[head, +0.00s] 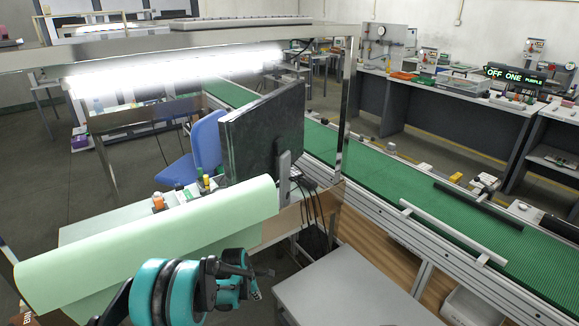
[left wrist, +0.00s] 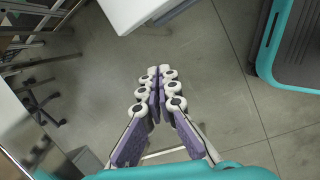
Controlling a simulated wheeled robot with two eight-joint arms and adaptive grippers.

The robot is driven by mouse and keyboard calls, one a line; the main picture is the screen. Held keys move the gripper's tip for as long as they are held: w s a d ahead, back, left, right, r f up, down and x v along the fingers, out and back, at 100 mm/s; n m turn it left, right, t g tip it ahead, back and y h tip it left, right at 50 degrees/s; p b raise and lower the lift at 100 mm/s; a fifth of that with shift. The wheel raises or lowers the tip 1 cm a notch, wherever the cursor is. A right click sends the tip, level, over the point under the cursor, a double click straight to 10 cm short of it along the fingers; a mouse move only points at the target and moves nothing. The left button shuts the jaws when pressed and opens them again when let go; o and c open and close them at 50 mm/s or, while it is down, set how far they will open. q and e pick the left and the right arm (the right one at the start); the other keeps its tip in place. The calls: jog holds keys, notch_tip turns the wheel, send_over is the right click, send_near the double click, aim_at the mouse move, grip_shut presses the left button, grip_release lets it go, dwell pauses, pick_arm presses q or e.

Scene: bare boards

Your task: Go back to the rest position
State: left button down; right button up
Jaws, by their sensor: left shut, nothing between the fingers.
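My left gripper (head: 262,283) reaches in from the lower left of the head view, in front of the pale green sheet. In the left wrist view the left gripper (left wrist: 158,72) points away over bare grey floor. Its two fingers meet at the tips with nothing between them. My right gripper does not show in either view.
A pale green sheet (head: 150,245) drapes over the bench beside my left arm. A grey table top (head: 350,290) lies to the right of the gripper. A green conveyor (head: 400,195) runs behind it. A black monitor (head: 262,135) and blue chair (head: 195,150) stand beyond.

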pick_arm(q)
jog(key=s+a+r+m+t, duration=0.1)
jog(key=s+r+m, duration=0.25)
jog(key=r, duration=0.35)
jog(key=s+a+r+m+y, duration=0.1)
jog(key=s+r+m, duration=0.25)
jog(key=r, duration=0.25)
jog(key=s+a+r+m+t, duration=0.1)
jog(key=s+r+m, duration=0.1)
jog(key=s+r, duration=0.35)
jog(key=s+a+r+m+t, duration=0.1)
jog(key=s+r+m, duration=0.2)
jog(key=s+m, duration=0.3)
jog(key=s+a+r+m+t+y, duration=0.1)
jog(key=s+a+r+m, duration=0.1)
jog(key=s+m, duration=0.4)
jog(key=s, duration=0.4)
jog(key=shift+r+t, duration=0.3)
jog(key=shift+r, duration=0.1)
